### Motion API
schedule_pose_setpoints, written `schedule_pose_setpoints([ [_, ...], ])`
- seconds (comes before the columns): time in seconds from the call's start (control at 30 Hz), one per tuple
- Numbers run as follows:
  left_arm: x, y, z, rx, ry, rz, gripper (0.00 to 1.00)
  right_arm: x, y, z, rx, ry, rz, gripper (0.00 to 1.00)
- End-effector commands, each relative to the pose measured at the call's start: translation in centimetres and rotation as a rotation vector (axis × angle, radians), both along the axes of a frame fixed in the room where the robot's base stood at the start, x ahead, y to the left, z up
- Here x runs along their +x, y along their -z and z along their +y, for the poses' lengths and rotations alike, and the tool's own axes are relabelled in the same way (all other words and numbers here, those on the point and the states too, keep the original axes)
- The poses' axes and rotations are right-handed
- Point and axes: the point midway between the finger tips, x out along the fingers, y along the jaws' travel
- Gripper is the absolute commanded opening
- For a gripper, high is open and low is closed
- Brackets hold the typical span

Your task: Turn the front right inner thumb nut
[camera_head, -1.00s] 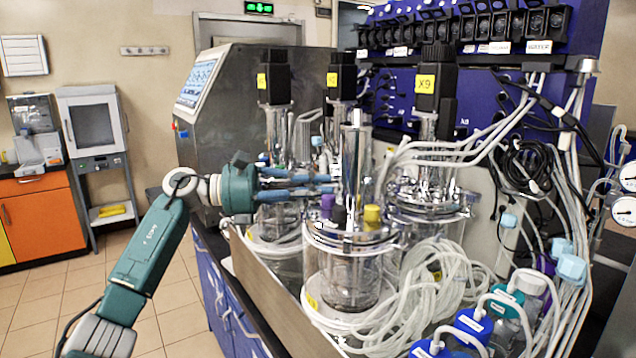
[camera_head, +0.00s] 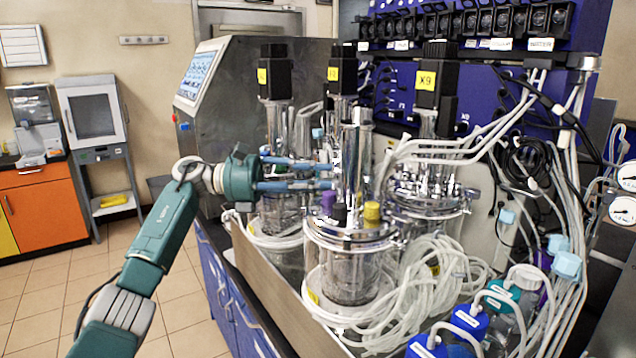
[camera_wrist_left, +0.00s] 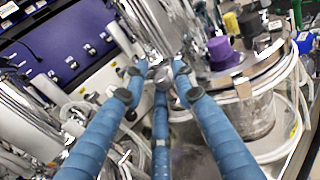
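My left gripper (camera_head: 332,174) reaches in from the left, its blue fingers beside the tall shiny metal column of the front glass bioreactor (camera_head: 350,275). The reactor's metal lid (camera_head: 350,240) carries a purple cap (camera_head: 328,202) and a yellow cap (camera_head: 372,213). The purple cap (camera_wrist_left: 222,52) also shows right of the fingers in the wrist view. I cannot single out the thumb nut. My right gripper is not in view.
More reactor vessels with black motors (camera_head: 275,75) stand behind. Pale tubing coils (camera_head: 430,285) and blue-capped bottles (camera_head: 472,320) crowd the right. A steel tray wall (camera_head: 275,290) runs along the left of the bench. The floor left of it is open.

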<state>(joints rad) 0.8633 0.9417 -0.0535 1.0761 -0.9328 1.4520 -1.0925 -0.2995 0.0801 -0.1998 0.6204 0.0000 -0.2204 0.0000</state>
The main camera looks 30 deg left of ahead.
Motion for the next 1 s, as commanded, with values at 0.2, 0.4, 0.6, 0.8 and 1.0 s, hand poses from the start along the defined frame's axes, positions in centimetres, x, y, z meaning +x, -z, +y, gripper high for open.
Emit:
schedule_pose_setpoints([
  [0.2, 0.0, 0.0, 0.0, 0.0, 0.0, 0.001, 0.25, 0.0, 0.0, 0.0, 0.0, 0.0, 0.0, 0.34],
  [0.4, 0.0, 0.3, 0.0, 0.003, 0.002, 0.005, 0.25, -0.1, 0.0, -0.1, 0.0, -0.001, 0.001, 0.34],
  [0.6, -0.9, 0.3, 1.5, 0.004, -0.001, 0.006, 0.25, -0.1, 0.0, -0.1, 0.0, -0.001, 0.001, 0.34],
  [0.8, -3.0, 0.3, 5.2, 0.003, -0.004, 0.005, 0.25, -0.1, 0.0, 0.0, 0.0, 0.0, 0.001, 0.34],
  [1.0, -5.0, 0.2, 8.5, 0.001, -0.002, 0.004, 0.25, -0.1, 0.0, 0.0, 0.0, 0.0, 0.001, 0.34],
])
